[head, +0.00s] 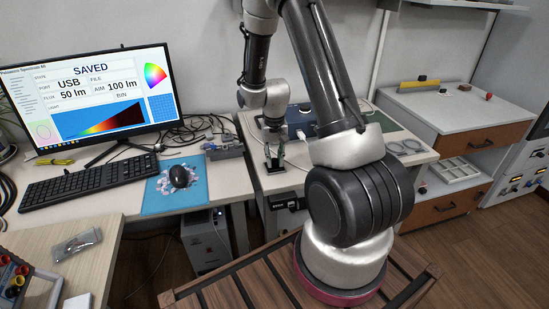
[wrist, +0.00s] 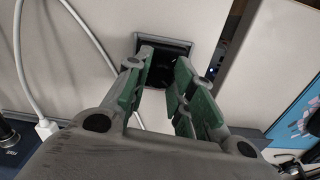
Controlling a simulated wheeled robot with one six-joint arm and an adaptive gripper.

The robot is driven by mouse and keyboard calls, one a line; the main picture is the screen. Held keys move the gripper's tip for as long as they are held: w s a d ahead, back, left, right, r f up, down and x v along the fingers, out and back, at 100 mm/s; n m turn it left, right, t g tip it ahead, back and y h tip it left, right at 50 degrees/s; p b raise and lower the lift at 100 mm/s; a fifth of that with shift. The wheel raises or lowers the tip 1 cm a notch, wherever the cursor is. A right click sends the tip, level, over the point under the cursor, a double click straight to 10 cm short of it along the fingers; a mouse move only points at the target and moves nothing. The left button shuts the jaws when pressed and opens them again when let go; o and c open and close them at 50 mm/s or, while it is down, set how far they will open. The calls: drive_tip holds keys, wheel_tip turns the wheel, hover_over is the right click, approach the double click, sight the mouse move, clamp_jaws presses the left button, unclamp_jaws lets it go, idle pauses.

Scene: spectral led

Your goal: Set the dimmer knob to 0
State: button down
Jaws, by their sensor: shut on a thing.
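My gripper (head: 273,160) points down at the front of the middle table. In the wrist view its two green-padded fingers (wrist: 165,68) reach into a black square fitting with a grey frame (wrist: 185,46). They are shut on a dark thing there, which I take to be the dimmer knob. The knob is mostly hidden by the fingers and by shadow, so its mark and angle cannot be read. The monitor (head: 100,95) at left shows SAVED, USB, 50 lm and AIM 100 lm, above a coloured spectrum plot.
A keyboard (head: 85,182) and a black mouse (head: 180,176) on a blue mat (head: 152,203) lie at left. A white cable with a plug (wrist: 46,128) runs beside my gripper in the wrist view. A drawer cabinet (head: 455,118) stands at right. A computer tower (head: 207,243) is under the desk.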

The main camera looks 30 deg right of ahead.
drive_tip(key=n, duration=0.4)
drive_tip(key=shift+n, duration=0.3)
drive_tip(key=n, duration=0.3)
drive_tip(key=shift+n, duration=0.4)
drive_tip(key=n, duration=0.8)
drive_tip(key=shift+n, duration=0.5)
drive_tip(key=c, duration=1.2)
unclamp_jaws()
drive_tip(key=shift+o, duration=0.2)
drive_tip(key=shift+r, duration=0.1)
